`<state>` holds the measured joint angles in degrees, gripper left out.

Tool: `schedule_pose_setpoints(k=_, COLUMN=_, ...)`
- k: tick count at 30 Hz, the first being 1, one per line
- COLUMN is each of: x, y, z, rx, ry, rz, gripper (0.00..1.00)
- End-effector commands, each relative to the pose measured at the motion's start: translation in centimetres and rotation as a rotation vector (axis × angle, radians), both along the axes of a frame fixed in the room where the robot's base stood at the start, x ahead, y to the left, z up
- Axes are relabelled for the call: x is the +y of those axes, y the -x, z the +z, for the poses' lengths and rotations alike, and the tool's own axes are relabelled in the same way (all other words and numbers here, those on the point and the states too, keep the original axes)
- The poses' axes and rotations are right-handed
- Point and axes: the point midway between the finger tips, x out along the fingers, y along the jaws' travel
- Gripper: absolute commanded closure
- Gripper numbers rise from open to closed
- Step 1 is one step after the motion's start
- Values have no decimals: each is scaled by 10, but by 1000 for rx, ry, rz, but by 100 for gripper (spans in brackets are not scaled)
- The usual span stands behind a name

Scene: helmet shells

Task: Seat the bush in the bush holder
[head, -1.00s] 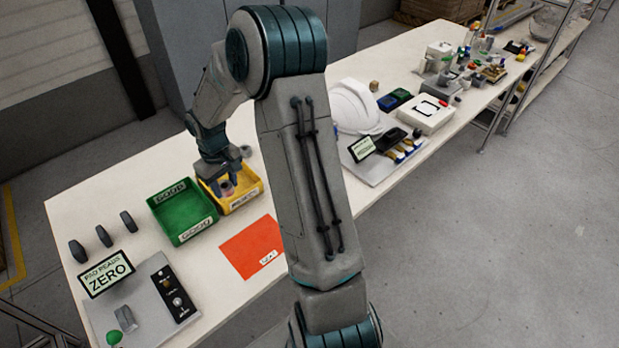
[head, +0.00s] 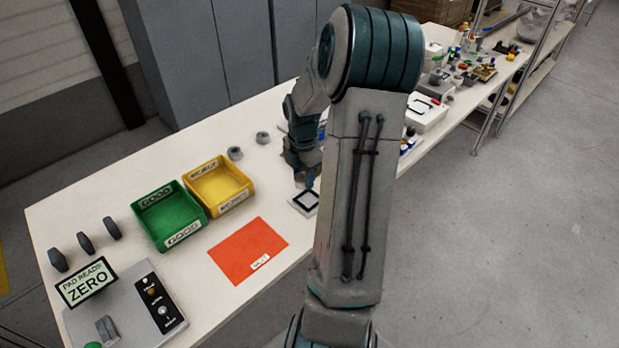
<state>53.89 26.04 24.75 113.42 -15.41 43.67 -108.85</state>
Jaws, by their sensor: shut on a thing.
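My gripper (head: 304,182) points down above the table, just behind a small pale plate with a black square outline (head: 306,201). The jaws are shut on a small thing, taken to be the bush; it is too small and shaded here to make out. I cannot tell whether it touches the plate or the table. I cannot make out the bush holder for certain; my arm covers much of the table to the right of the gripper.
A yellow tray (head: 247,196) and a green tray (head: 139,213) stand left of my gripper. An orange mat (head: 248,250) lies in front. Two small grey round parts (head: 235,153) (head: 262,138) stand behind. A sign reading ZERO (head: 86,283) is at the left.

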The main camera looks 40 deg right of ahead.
Motion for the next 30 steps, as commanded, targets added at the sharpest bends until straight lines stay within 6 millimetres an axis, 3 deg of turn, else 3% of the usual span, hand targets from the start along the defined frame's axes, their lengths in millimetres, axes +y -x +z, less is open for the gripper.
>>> schedule_pose_setpoints(k=11, x=-13, y=11, z=-7, rx=0, ry=0, rz=102, gripper=78)
schedule_pose_setpoints(k=30, x=-12, y=10, z=-54, rx=0, ry=1, rz=102, gripper=78)
